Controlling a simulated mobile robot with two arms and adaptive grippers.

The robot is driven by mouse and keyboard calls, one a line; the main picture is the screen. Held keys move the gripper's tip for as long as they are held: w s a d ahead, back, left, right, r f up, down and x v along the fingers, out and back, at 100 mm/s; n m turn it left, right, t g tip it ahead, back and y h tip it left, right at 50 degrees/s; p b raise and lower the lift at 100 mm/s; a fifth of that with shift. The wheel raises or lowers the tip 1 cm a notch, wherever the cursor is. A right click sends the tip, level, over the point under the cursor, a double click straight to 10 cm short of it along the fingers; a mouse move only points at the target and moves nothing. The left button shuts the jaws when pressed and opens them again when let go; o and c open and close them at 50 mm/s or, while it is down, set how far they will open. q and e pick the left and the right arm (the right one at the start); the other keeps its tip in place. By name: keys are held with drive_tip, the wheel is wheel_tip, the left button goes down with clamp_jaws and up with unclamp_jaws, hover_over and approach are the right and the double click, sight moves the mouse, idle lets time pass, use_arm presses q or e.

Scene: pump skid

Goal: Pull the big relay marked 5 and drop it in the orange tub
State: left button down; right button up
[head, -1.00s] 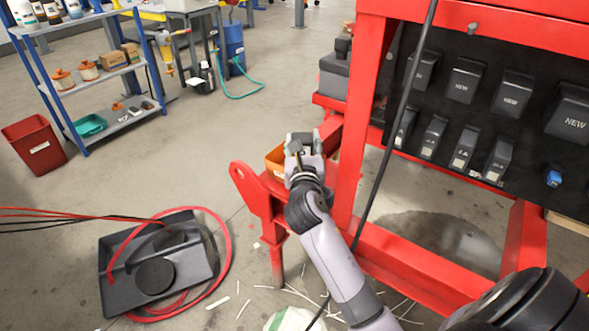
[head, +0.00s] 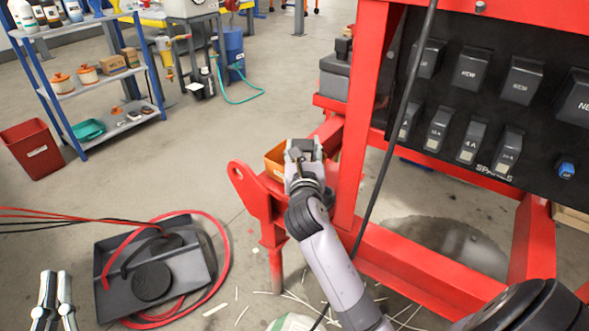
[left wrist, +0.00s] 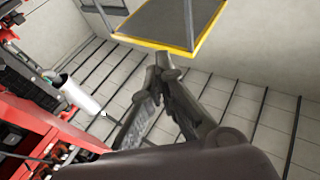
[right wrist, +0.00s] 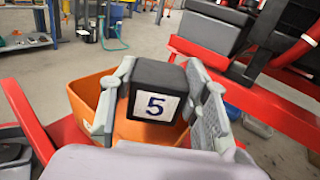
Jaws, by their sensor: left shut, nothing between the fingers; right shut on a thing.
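The relay marked 5 (right wrist: 154,78) is a black block with a white label, held between the fingers of my right gripper (right wrist: 160,105) in the right wrist view. The orange tub (right wrist: 84,92) is just behind and below it; the relay hides part of the tub's opening. In the head view my right gripper (head: 302,153) is at the tub (head: 272,163), on the red frame's corner, with the dark relay hard to make out there. My left gripper (head: 55,297) is at the lower left edge of the head view, empty. It also shows shut in the left wrist view (left wrist: 162,62).
A black panel (head: 485,200) with several relays hangs in the red frame (head: 352,115) at right. A black cable hangs before the frame. A black tray (head: 190,285) with hoses lies on the floor. A blue shelf (head: 75,155) and red bin (head: 33,150) stand left.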

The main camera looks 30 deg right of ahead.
use_arm(q)
drive_tip(key=shift+s+r+t+h+b, duration=0.2)
drive_tip(key=shift+s+r+t, duration=0.35)
drive_tip(key=shift+r, duration=0.25)
drive_tip(key=shift+s+r+t+h+b, duration=0.1)
drive_tip(key=shift+s+r+t+h, duration=0.15)
drive_tip(key=shift+r+t, duration=0.5)
use_arm(e)
drive_tip(key=shift+f, duration=0.25)
drive_tip(key=o, duration=1.2)
drive_tip(key=shift+o, duration=0.2)
drive_tip(key=v, duration=1.2)
drive_tip(key=shift+s, duration=0.1)
